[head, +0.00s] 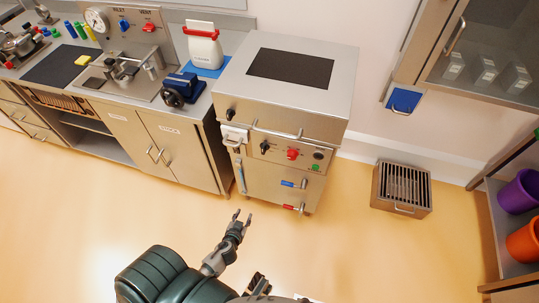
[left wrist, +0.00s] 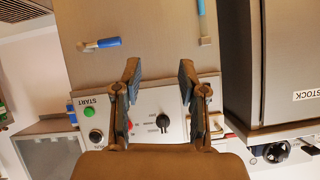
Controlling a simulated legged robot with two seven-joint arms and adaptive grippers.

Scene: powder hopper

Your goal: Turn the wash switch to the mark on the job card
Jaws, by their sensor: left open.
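A steel machine (head: 285,85) has a control panel with a black pointer knob (head: 265,147), a red knob (head: 293,154) and a dark round part (head: 318,155). The black knob (left wrist: 163,121) shows upright between my fingers in the left wrist view, where the picture is upside down. No label tells me which is the wash switch. A white card-like piece (head: 235,133) hangs at the panel's left; its marks are too small to read. My left gripper (head: 243,215) is open and empty, in front of the machine and apart from it. Its fingers (left wrist: 160,75) frame the panel. My right gripper is not visible.
The green START button (left wrist: 89,111) is beside the knobs. Blue (head: 293,184) and red (head: 293,208) handles stick out below the panel. The floor in front is clear.

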